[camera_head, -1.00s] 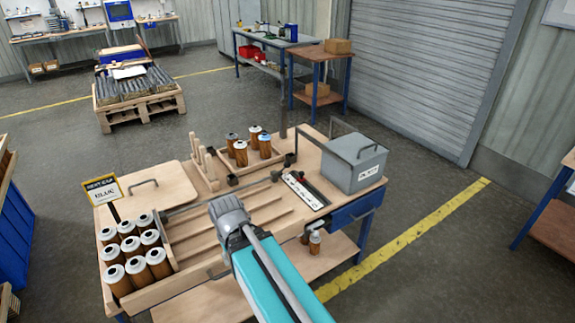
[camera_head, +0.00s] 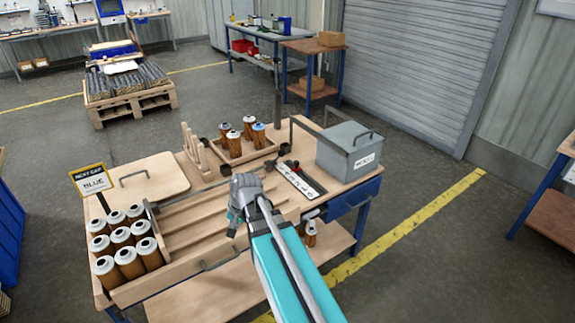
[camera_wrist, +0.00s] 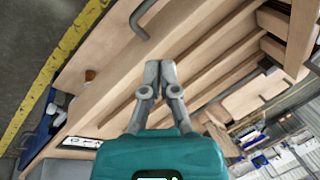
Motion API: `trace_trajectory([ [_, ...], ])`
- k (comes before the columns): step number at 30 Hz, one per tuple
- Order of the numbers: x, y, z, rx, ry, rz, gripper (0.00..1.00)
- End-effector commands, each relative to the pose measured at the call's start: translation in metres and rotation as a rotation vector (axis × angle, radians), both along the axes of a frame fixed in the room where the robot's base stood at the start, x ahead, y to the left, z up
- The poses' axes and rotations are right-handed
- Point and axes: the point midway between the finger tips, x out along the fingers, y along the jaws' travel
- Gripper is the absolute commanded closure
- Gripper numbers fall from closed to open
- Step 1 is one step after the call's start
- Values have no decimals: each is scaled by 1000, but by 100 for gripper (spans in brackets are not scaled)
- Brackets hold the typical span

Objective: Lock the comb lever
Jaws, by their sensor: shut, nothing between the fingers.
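My gripper (camera_head: 233,226) is low over the front of the wooden bench, by the slatted channels (camera_head: 195,218). Its fingers are closed together and empty in the wrist view (camera_wrist: 160,68), pointing at the slats and a grey bar handle (camera_wrist: 140,22). A wooden comb with upright pegs (camera_head: 191,148) stands at the back of the bench, left of a tray of cartridges. A dark strip with a white label and a small red part (camera_head: 299,180) lies right of my wrist, apart from my fingers. I cannot tell for certain which part is the comb lever.
White-capped cartridges (camera_head: 122,237) fill a rack at front left, beside a "NEXT CAP BLUE" sign (camera_head: 92,181). A wooden tray (camera_head: 262,151) holds several cartridges. A grey box (camera_head: 343,153) stands at the right. A lidded board (camera_head: 150,177) lies at the left.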

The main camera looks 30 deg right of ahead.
Motion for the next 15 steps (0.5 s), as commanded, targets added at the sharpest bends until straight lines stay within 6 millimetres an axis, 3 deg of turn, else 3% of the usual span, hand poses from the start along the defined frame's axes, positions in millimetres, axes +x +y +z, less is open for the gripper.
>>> trace_trajectory([
  [3, 24, -19, -13, 87, -24, -155, 100],
  [15, 87, -97, -27, 421, -81, -676, 100],
])
